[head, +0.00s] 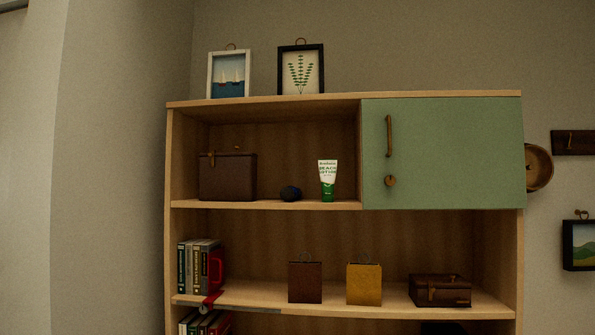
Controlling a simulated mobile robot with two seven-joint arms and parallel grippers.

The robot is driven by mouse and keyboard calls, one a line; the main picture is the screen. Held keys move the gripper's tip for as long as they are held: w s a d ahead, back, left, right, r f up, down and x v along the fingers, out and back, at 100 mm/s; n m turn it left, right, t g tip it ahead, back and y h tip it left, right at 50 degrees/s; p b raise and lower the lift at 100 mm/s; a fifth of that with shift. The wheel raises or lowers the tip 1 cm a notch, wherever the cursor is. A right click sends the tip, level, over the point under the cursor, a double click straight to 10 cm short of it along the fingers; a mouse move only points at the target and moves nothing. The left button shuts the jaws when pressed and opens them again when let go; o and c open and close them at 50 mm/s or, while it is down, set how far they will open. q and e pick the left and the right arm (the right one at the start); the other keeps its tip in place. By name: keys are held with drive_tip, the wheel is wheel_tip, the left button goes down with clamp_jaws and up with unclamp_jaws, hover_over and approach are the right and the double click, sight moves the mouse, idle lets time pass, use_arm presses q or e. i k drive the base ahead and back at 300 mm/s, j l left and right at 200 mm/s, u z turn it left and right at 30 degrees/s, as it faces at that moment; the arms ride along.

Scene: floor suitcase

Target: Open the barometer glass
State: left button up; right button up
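I see nothing that I can clearly identify as a barometer or its glass. A round brown wooden-looking object (540,168) hangs on the wall at the right, partly hidden behind the cabinet's edge; I cannot tell whether it is the barometer. No glass face shows on it. Neither of my grippers is in view.
A wooden shelf unit (440,94) has a shut green door (450,150). Its shelves hold a brown case (228,176), lotion tube (327,182), books (197,268), two paper bags (305,283) and a small suitcase (440,290). Framed pictures (300,70) stand on top.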

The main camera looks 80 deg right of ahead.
sight(537, 177)
drive_tip(key=z, duration=3.15)
drive_tip(key=i+l+z, duration=0.15)
drive_tip(key=z, duration=0.25)
drive_tip(key=i+l+z, duration=0.15)
drive_tip(key=z, duration=0.2)
drive_tip(key=i, duration=0.05)
